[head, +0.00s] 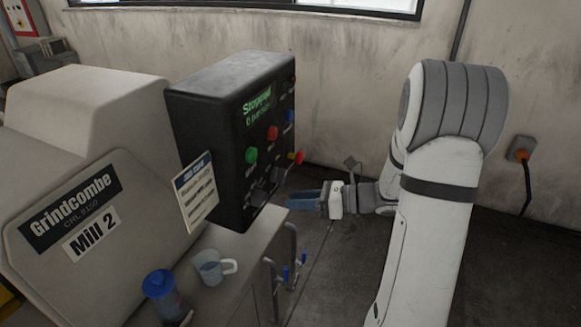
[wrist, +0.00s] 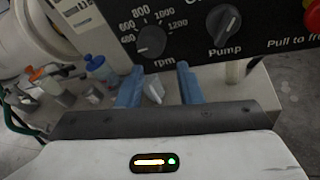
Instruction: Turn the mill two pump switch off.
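The pump switch (wrist: 224,24) is a dark rotary knob above the label "Pump" on the black control panel (wrist: 185,20) in the wrist view. Its grip sits tilted, and I cannot read its position marks. In the head view it is a small dark knob (head: 277,175) low on the panel (head: 215,140) of the machine labelled Mill 2 (head: 92,235). My gripper (wrist: 160,84) is open and empty, its two blue fingers apart, below and left of the switch in the wrist view. In the head view my gripper (head: 305,200) is right of the panel, apparently not touching the switch.
The rpm dial (wrist: 151,41) is left of the switch, and a red button (wrist: 313,14) is to its right. Green (head: 251,155) and red (head: 272,133) buttons sit above. The display (head: 257,103) reads "Stopped".

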